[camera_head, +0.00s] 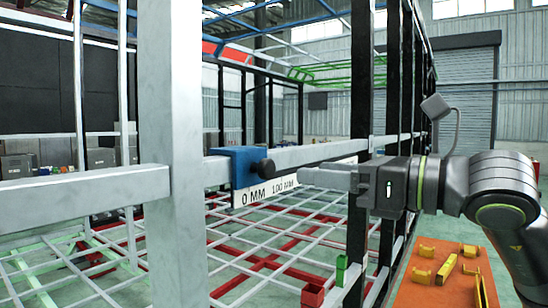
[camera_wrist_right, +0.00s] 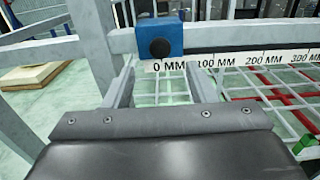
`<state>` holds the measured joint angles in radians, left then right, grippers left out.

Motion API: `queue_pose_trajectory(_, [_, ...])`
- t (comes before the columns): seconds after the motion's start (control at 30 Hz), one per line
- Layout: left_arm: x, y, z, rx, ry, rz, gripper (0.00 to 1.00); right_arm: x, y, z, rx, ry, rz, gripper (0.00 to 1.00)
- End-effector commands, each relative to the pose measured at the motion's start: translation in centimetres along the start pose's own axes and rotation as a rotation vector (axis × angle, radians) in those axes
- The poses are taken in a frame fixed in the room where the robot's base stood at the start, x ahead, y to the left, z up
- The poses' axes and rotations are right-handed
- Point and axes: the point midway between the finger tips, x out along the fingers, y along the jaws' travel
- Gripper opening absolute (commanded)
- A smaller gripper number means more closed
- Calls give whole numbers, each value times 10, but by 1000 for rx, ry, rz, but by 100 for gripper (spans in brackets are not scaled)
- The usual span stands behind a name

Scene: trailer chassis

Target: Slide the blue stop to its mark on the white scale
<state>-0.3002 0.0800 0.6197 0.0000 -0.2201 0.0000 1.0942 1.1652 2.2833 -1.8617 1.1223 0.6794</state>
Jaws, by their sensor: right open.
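The blue stop (camera_head: 228,165) sits around the horizontal grey rail, close to the thick upright post, with a round black knob on its front. In the right wrist view the blue stop (camera_wrist_right: 160,38) sits just above the 0 MM label. The white scale (camera_head: 285,182) runs below the rail; in the wrist view the scale (camera_wrist_right: 235,60) shows labels from 0 to 300 MM. No separate target mark can be made out. My right gripper (camera_head: 303,176) points left at the knob, a little short of it. Its fingers (camera_wrist_right: 148,88) are open and empty below the stop. My left gripper is not in view.
The thick grey post (camera_head: 172,120) stands left of the stop. A black upright (camera_head: 361,110) stands behind my right gripper. The rail right of the stop looks clear. An orange table (camera_head: 425,293) with yellow parts is at lower right.

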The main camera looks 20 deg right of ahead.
Motion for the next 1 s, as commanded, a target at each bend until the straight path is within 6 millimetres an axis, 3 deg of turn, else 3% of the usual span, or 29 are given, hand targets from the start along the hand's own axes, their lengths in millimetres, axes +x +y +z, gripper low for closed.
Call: queue_pose_trajectory(1.0, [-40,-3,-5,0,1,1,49,86,0,1,3,0,2,52])
